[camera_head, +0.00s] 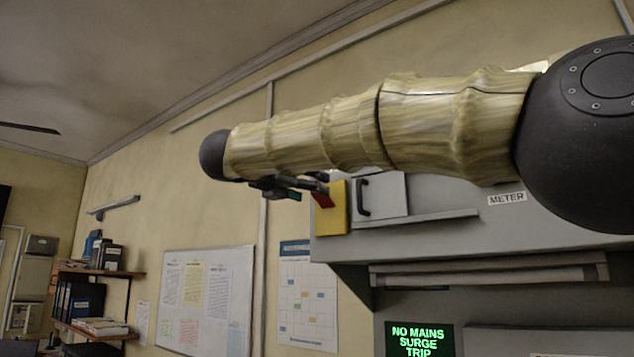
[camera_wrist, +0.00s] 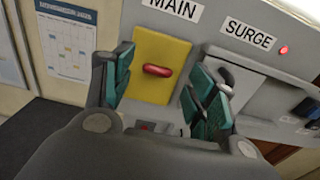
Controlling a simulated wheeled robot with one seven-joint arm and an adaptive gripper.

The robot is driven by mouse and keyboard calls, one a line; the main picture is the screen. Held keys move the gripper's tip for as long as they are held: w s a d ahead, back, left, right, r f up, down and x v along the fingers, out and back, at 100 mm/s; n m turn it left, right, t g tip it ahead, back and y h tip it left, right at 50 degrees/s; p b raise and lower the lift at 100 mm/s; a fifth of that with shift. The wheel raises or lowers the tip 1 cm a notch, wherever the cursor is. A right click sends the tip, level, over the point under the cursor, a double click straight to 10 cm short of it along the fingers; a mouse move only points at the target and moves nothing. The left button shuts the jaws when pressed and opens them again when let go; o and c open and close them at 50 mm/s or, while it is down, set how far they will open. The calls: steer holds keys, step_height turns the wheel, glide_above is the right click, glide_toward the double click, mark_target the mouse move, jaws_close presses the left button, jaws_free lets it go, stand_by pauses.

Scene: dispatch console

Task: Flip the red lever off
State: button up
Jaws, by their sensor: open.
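The red lever (camera_wrist: 158,70) sits on a yellow plate (camera_wrist: 160,48) under the MAIN label in the wrist view. It looks like a short bar pointing out toward the camera. In the head view the red lever (camera_head: 322,198) shows beside the yellow plate (camera_head: 332,222) at the left end of the grey console. My gripper (camera_wrist: 156,76) is open, with teal-padded fingers to the left and right of the lever. Nothing is held, and whether a finger touches the lever cannot be told. My gripper (camera_head: 292,187) appears small and dark in the head view, just left of the plate.
Right of the plate is the SURGE panel (camera_wrist: 238,78) with a handle and a lit red light (camera_wrist: 283,50). A screen (camera_head: 420,340) reads "NO MAINS SURGE TRIP". A ledge (camera_head: 425,220) juts below the panels. A wall calendar (camera_head: 307,300) hangs left of the console.

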mark_target(321, 197)
steer(key=shift+p+x, duration=0.9)
steer(key=shift+x, duration=1.1)
steer(key=shift+a, duration=0.1)
steer(key=shift+c, duration=0.2)
steer(key=c, duration=1)
